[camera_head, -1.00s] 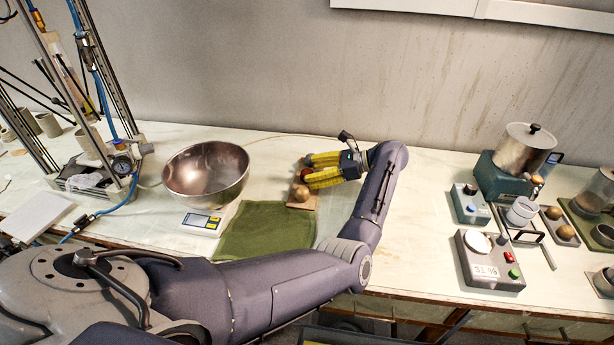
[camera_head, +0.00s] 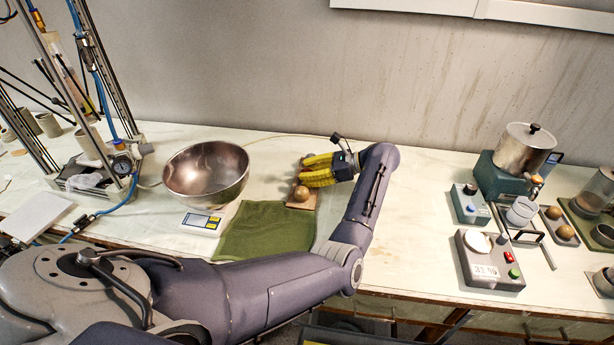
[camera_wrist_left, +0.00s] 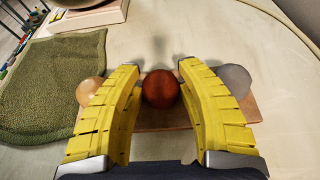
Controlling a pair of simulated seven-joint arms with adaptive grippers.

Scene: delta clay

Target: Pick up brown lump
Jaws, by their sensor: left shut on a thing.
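The brown lump (camera_wrist_left: 160,88) is a smooth, round, reddish-brown ball. In the left wrist view it sits between the yellow fingertips of my left gripper (camera_wrist_left: 160,82), which is shut on it. In the head view my left gripper (camera_head: 303,171) reaches in over the wooden board, and its fingers hide most of the lump. A tan lump (camera_wrist_left: 90,92) lies to the left of the fingers and a grey lump (camera_wrist_left: 236,80) to the right. The tan lump also shows in the head view (camera_head: 301,193). My right gripper is not in view.
The lumps' small wooden board (camera_wrist_left: 150,119) lies beside a green cloth (camera_head: 268,228). A metal bowl (camera_head: 206,172) on a scale (camera_head: 201,221) stands left. Control boxes and a metal pot (camera_head: 524,149) stand right.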

